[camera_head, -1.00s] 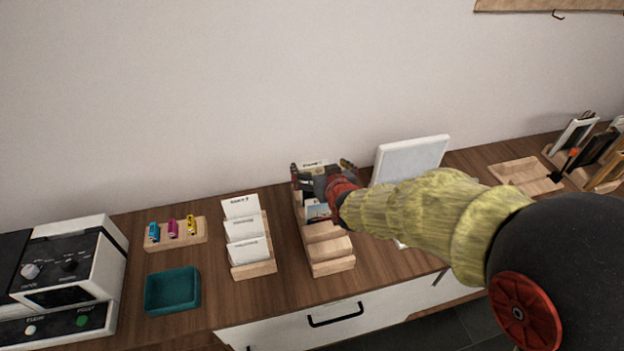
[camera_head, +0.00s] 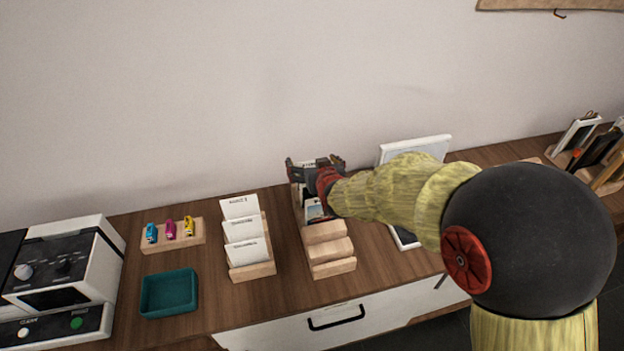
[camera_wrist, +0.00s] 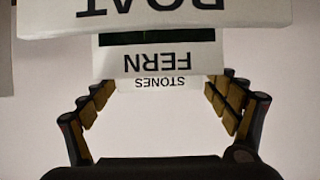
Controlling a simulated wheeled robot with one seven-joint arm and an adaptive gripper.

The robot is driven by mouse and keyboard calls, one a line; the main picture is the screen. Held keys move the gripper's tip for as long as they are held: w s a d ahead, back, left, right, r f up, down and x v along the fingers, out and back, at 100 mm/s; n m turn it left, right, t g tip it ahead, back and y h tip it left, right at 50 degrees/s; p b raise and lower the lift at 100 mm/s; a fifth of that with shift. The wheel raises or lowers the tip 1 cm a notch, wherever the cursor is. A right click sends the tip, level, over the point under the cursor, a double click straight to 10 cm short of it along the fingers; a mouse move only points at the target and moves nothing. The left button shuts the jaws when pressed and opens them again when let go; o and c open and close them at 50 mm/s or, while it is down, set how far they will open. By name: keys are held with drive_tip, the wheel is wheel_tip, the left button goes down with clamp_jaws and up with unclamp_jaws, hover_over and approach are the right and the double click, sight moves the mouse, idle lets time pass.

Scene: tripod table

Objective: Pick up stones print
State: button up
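The stones print shows in the wrist view as a white label strip reading STONES (camera_wrist: 166,83), upside down, behind the fern print (camera_wrist: 158,63) and the boat print (camera_wrist: 150,14). Its picture is hidden. My gripper (camera_wrist: 161,98) is open, with one finger to the left and one to the right of the STONES label; I cannot tell if either touches it. In the head view my gripper (camera_head: 316,168) is at the back of the stepped wooden print rack (camera_head: 330,252) and covers its rear prints. A print with a blue picture (camera_head: 315,209) stands in front.
A second wooden rack (camera_head: 252,271) with white labelled cards stands to the left. A teal tray (camera_head: 169,293), a small wooden holder (camera_head: 172,244) and a white machine (camera_head: 62,270) are farther left. A white panel (camera_head: 416,149) stands close behind my arm. The wall is near behind.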

drive_tip(key=c, duration=0.6)
drive_tip(key=shift+c, duration=0.6)
